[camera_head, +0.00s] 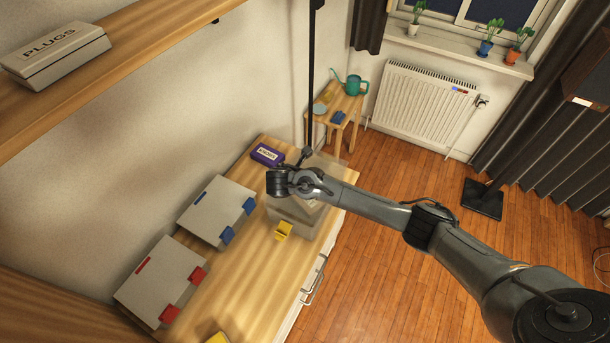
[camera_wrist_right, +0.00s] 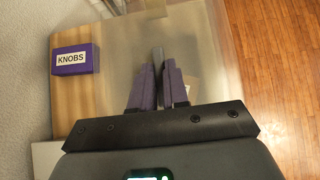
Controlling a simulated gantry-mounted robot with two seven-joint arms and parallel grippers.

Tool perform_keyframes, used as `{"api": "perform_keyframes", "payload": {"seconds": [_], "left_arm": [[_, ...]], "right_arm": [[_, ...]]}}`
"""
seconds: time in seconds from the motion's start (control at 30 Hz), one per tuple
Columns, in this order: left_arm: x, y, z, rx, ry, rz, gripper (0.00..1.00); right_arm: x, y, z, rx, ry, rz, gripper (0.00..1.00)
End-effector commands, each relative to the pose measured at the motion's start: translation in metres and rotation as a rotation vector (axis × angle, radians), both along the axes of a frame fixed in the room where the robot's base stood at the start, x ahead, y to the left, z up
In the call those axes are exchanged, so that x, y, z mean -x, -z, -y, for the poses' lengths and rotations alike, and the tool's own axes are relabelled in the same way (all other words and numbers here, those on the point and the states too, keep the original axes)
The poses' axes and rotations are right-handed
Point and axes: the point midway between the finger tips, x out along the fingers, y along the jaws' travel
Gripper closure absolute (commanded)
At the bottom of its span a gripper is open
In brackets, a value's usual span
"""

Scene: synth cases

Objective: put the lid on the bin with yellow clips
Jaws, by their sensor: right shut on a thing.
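The bin with yellow clips (camera_head: 292,216) stands on the wooden dresser top, partly hidden under my right arm. One yellow clip (camera_head: 284,230) shows on its near side. A translucent lid (camera_head: 328,163) lies over the bin's area and sticks out beyond my wrist; it also fills much of the right wrist view (camera_wrist_right: 205,45). My right gripper (camera_head: 283,183) is above the bin. In the wrist view its purple fingers (camera_wrist_right: 158,88) are shut on a narrow grey upright part, seemingly the lid's handle. Whether the lid touches the bin I cannot tell. My left gripper is not in view.
A purple KNOBS box (camera_wrist_right: 72,58) sits beside the lid, at the dresser's back (camera_head: 267,155). Bins with blue clips (camera_head: 215,208) and red clips (camera_head: 158,280) stand along the wall. A yellow object (camera_head: 218,338) is cut off below. A shelf with a PLUGS box (camera_head: 55,52) overhangs.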

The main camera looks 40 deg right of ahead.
Motion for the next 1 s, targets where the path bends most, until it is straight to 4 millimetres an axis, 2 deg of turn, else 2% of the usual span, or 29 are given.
{"api": "perform_keyframes", "payload": {"seconds": [0.1,0.43,1.0], "left_arm": [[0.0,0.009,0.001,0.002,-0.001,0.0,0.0],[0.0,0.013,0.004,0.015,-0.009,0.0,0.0],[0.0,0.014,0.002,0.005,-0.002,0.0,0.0]], "right_arm": [[0.0,0.008,0.0,0.001,0.001,0.001,1.0],[0.0,0.021,0.0,0.002,-0.001,0.001,1.0],[0.0,0.023,0.0,0.002,-0.001,0.001,1.0]]}}
